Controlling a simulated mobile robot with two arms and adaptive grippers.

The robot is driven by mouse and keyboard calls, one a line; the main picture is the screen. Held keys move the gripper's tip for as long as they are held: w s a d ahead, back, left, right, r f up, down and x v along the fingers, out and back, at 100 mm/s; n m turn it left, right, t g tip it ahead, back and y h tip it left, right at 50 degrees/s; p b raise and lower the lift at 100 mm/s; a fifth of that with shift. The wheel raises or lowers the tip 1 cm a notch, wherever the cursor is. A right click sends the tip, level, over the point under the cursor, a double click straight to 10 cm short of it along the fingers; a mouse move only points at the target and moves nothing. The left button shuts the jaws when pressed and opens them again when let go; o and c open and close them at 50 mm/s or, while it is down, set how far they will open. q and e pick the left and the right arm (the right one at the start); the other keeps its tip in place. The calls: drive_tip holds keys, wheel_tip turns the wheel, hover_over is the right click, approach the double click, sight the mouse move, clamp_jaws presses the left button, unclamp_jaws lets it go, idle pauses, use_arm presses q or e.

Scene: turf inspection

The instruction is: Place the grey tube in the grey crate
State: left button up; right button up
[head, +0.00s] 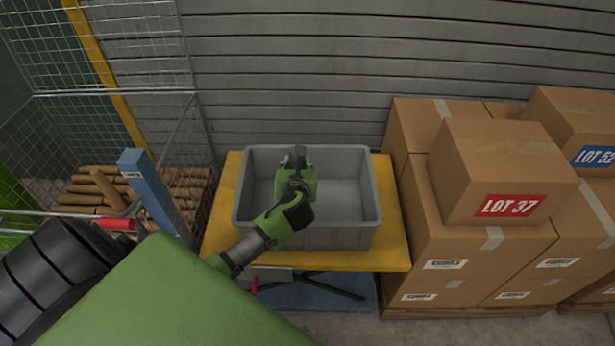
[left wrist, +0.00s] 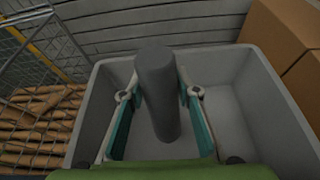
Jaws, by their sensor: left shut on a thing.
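The grey crate (head: 345,237) stands on a yellow-topped lift table in the middle of the head view. Its grey walls also surround the scene in the left wrist view (left wrist: 262,110). My left gripper (head: 298,160) is over the crate. In the left wrist view its two teal-lined fingers are shut on the grey tube (left wrist: 157,92), a dark grey cylinder standing roughly upright between them. The tube's top also shows just past the gripper in the head view (head: 299,150). I cannot tell whether the tube's lower end touches the crate floor. My right gripper is not in view.
Stacked cardboard boxes (head: 480,180) stand close to the right of the yellow table top (head: 395,250). A wire cage (head: 130,60) and a pile of brown rolls (head: 90,190) are at the left, with a blue post (head: 150,190). A grey slatted wall is behind.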

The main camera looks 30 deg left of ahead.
use_arm(q)
wheel_tip(320, 180, down, 7)
drive_tip(key=w+d+b, duration=0.1)
drive_tip(key=w, duration=0.1)
drive_tip(key=shift+w+d, duration=0.35)
drive_tip(key=o, duration=1.3)
drive_tip(key=shift+o, duration=0.2)
